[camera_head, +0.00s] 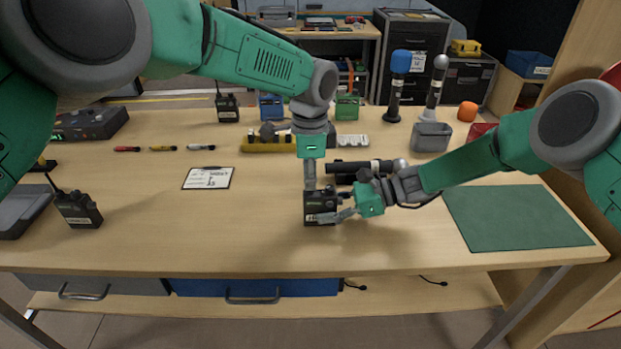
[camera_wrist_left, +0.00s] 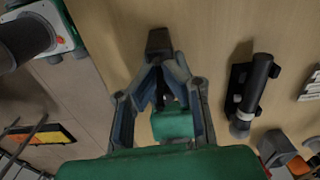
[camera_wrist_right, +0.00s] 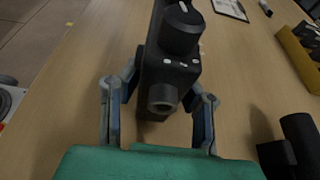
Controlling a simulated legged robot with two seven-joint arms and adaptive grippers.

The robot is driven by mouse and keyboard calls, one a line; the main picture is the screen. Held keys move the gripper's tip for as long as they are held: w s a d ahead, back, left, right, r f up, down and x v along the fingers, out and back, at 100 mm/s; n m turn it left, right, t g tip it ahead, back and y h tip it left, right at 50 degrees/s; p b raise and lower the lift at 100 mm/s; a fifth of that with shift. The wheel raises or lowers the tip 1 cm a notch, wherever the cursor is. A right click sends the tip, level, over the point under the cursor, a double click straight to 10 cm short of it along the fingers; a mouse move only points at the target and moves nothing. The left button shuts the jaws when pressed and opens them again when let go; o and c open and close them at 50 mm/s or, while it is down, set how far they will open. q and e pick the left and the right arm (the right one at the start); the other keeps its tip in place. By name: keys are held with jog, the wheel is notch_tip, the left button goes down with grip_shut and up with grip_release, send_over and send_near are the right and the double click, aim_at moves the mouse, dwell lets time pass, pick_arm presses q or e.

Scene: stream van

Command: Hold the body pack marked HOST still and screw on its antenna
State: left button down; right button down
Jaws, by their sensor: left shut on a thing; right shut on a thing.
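The body pack (camera_head: 320,207), a dark box with a small green display, stands upright near the table's front middle. Its lettering is too small to read. My right gripper (camera_head: 345,212) comes from the right and is shut on the pack, one finger across its front. The right wrist view shows the dark pack body (camera_wrist_right: 183,72) with round parts between the fingers. My left gripper (camera_head: 310,188) points straight down over the pack's top, shut on the thin dark antenna (camera_wrist_left: 159,92), which is mostly hidden between its fingers. I cannot tell whether the thread is engaged.
A green mat (camera_head: 515,217) covers the right. The table front is clear.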

pick_arm(q)
jog(key=c, duration=1.8)
grip_release()
jog(key=shift+o, duration=0.2)
jog(key=n, duration=0.4)
jog(key=n, duration=0.3)
jog(key=shift+n, duration=0.4)
jog(key=n, duration=0.4)
